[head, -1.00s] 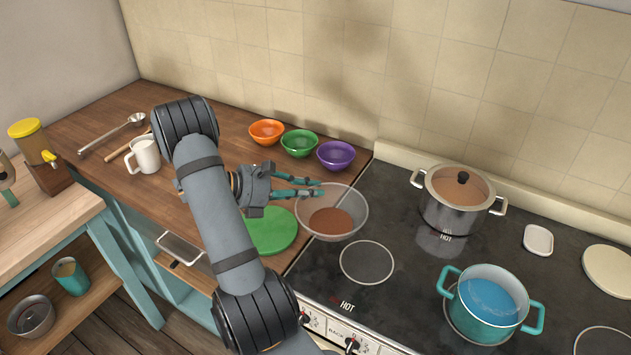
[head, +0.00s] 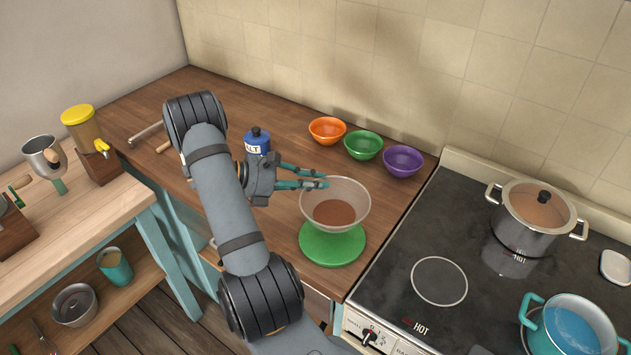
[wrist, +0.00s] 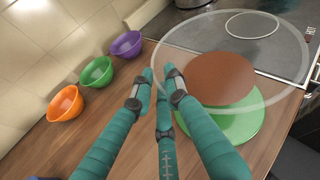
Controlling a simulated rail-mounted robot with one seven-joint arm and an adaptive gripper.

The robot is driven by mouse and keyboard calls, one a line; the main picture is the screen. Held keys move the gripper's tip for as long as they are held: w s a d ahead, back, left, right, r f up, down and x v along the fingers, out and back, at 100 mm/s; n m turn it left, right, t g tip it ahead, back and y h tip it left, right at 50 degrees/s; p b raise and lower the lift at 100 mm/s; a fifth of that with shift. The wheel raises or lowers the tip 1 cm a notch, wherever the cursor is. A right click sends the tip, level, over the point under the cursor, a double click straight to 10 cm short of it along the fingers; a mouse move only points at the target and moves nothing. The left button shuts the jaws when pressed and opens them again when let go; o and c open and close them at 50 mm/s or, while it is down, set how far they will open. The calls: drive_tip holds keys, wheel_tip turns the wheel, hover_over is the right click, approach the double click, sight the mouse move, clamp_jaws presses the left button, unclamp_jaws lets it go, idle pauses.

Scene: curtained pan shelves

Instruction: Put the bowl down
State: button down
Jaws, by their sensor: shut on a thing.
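The bowl (head: 352,192) is clear, with brown contents in its bottom. It is upright over the round green board (head: 332,252) on the wooden counter. Whether its base touches the board or hangs just above it, I cannot tell. My gripper (head: 322,179) is shut on the bowl's left rim, with teal fingers. In the wrist view the bowl (wrist: 255,95) lies at the right with its rim at the fingertips (wrist: 162,80), and the green board (wrist: 235,128) shows beneath it.
Orange (head: 327,130), green (head: 363,145) and purple (head: 403,160) bowls stand along the wall behind. A blue salt container (head: 257,140) is behind my gripper. The stove (head: 395,270) begins to the right, with a lidded steel pot (head: 530,222) and teal pot (head: 568,325).

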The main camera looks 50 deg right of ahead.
drive_tip(key=shift+w+f+b, duration=0.1)
drive_tip(key=shift+f+b, duration=1.25)
drive_tip(key=shift+f, duration=1.15)
drive_tip(key=shift+f+b, duration=0.35)
drive_tip(key=shift+f, duration=0.4)
drive_tip(key=shift+f, duration=0.2)
drive_tip(key=c, duration=1.6)
unclamp_jaws()
drive_tip(key=shift+c, duration=0.2)
drive_tip(key=shift+a, duration=0.1)
